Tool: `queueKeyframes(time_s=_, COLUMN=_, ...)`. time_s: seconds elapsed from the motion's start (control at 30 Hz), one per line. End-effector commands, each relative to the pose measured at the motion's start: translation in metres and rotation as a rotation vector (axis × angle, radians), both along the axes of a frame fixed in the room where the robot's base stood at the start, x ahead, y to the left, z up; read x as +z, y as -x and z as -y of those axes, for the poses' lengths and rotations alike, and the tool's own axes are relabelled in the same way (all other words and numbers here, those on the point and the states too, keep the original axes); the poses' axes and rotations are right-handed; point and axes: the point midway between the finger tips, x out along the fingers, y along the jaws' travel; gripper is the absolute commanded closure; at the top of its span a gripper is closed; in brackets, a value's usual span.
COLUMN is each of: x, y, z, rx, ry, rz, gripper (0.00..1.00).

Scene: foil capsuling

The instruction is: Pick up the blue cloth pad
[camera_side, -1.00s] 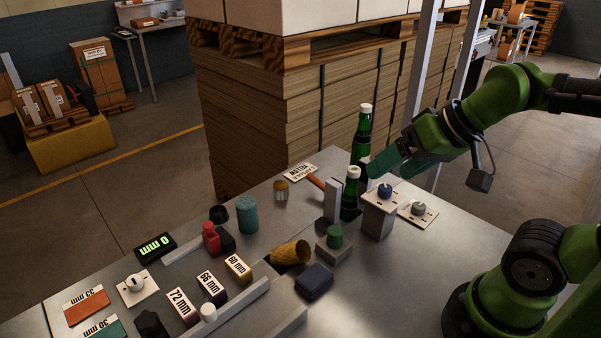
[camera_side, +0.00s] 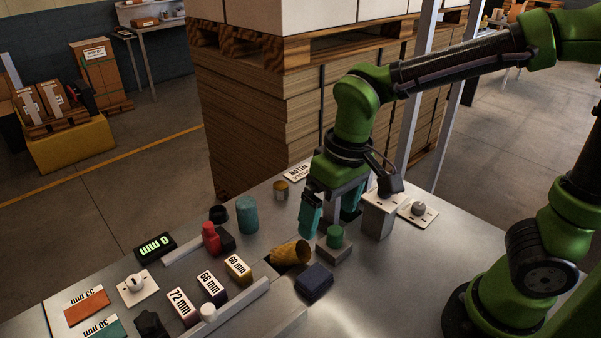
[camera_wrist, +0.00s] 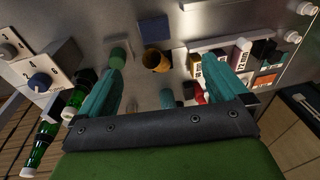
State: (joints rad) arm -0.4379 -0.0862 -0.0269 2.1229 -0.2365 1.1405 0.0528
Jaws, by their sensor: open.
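The blue cloth pad (camera_side: 314,282) is a dark navy, rounded block lying flat on the metal table, in front of the gold cone. It also shows in the wrist view (camera_wrist: 152,28), at the top beyond the cone. My gripper (camera_side: 330,222) points down behind the green cylinder, farther back than the pad and above the table. Its teal fingers are spread with nothing between them in the wrist view (camera_wrist: 165,68). The pad is apart from both fingers.
Labelled gauge blocks (camera_side: 239,267) and a metal rail (camera_side: 235,308) lie left. Green bottles (camera_wrist: 82,92) stand close to one finger. A blue knob sits on a post (camera_side: 379,218).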

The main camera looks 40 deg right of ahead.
Motion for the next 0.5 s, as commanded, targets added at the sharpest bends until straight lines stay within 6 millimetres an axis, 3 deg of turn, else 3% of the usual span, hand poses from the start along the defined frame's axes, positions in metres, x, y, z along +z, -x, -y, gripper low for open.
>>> queueKeyframes(time_s=0.1, x=-0.011, y=-0.009, z=-0.017, rx=0.030, ry=0.069, rz=-0.067, gripper=0.00)
queueKeyframes(time_s=0.27, x=-0.006, y=-0.017, z=-0.016, rx=-0.002, ry=0.111, rz=-0.091, gripper=0.00)
queueKeyframes(time_s=0.5, x=-0.048, y=-0.014, z=-0.014, rx=-0.009, ry=0.116, rz=-0.104, gripper=0.00)
